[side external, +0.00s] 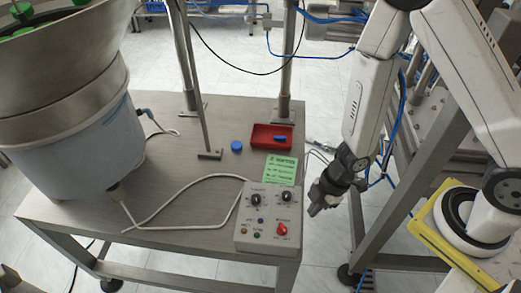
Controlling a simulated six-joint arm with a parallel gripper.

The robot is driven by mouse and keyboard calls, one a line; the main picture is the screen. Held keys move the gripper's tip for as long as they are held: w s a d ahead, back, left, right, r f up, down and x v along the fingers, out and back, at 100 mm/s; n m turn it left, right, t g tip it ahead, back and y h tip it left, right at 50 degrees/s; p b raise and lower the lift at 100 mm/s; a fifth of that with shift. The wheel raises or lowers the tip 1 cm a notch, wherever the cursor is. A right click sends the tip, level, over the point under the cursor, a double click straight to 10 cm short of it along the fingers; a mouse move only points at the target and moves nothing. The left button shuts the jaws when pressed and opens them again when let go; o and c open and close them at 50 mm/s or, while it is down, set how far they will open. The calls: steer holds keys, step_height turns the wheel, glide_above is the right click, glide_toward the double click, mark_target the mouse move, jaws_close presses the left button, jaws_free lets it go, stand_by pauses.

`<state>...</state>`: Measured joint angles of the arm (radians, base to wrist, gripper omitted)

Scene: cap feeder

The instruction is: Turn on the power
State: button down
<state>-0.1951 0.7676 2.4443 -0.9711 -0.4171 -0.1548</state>
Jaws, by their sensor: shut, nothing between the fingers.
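A grey control box (268,217) sits at the front right corner of the metal table. Its top carries two black knobs, several small buttons or lamps, and a red switch (282,229) near its right front. Labels on the box are too small to read. My gripper (314,212) is shut and empty, just right of the box and beyond the table's right edge, pointing down and left. A gap shows between it and the box. The red switch's exact setting cannot be told.
A bowl feeder (66,120) with green caps stands at the left. A red tray (259,136) holding a blue piece, a blue cap (236,146) and a green label sheet (280,169) lie behind the box. A white cable (165,206) crosses the table. Metal posts rise at the back.

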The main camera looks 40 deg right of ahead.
mark_target(288, 232)
steer(key=shift+w+a+f, duration=0.25)
steer(key=shift+a+f, duration=0.35)
steer(key=shift+a, duration=0.25)
steer(key=shift+w+a+f, duration=0.2)
steer(key=shift+a+f, duration=0.35)
steer(key=shift+a, duration=0.35)
steer(key=shift+w+a+f, duration=0.25)
steer(key=shift+a+f, duration=0.35)
steer(key=shift+a, duration=0.25)
